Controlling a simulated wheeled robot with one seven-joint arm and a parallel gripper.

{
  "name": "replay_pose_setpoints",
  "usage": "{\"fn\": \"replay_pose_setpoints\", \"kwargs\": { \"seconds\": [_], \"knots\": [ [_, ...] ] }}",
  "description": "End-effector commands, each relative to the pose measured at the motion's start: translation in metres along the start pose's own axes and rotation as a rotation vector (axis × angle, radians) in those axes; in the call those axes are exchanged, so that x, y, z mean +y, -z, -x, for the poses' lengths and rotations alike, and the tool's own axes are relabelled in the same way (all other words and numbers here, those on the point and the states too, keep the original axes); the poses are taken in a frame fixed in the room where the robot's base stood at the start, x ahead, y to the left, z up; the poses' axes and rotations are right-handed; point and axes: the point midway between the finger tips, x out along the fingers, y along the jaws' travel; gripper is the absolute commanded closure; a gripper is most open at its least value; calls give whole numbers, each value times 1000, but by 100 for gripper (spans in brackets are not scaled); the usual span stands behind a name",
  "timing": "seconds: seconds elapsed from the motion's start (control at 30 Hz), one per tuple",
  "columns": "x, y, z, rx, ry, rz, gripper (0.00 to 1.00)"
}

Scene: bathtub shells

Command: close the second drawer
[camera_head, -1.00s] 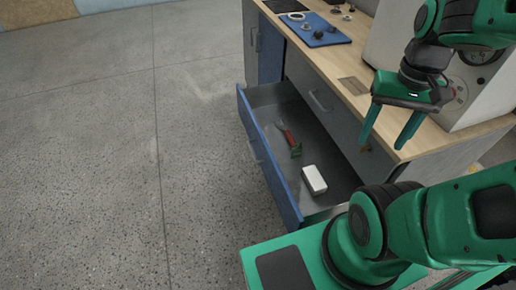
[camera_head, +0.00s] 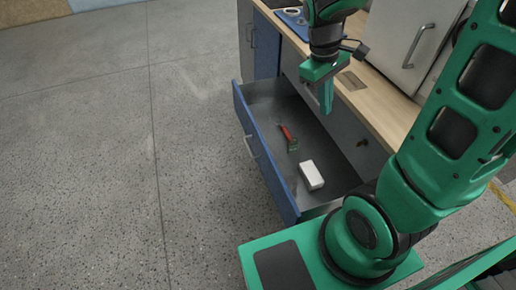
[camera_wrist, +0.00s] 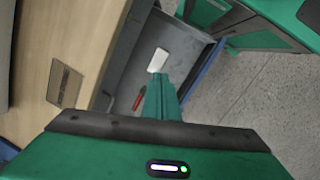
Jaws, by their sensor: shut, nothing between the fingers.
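The open drawer (camera_head: 247,116) has a blue front and a grey inside, and is pulled well out of the grey cabinet to the left. A red and green tool (camera_head: 288,138) and a white block (camera_head: 311,175) lie in it. My gripper (camera_head: 326,110) points down above the drawer's inner side, near the cabinet face, with its fingers together and empty.
The wooden countertop (camera_head: 378,103) runs above the drawer. A light-coloured appliance (camera_head: 405,40) with a handle stands on it, and a blue mat (camera_head: 292,18) lies at the far end. The grey floor (camera_head: 90,160) left of the drawer is clear.

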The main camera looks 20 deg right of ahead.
Motion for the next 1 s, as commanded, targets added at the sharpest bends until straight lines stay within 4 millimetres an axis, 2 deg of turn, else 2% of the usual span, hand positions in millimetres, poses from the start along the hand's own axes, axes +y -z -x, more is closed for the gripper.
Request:
{"fn": "replay_pose_setpoints", "kwargs": {
  "seconds": [0.03, 0.2, 0.37, 0.5, 0.6, 0.73, 0.83, 1.0],
  "knots": [
    [-9, 20, -6, -11, -16, 90, 100],
    [-43, 79, -24, -36, -71, 394, 100],
    [-88, 129, -49, -61, -117, 682, 100],
    [-134, 164, -73, -83, -151, 920, 100],
    [-162, 180, -89, -96, -169, 1056, 100],
    [-187, 193, -103, -106, -184, 1171, 100],
    [-196, 196, -108, -112, -188, 1211, 100],
    [-195, 198, -120, -113, -190, 1220, 100]
  ]
}}
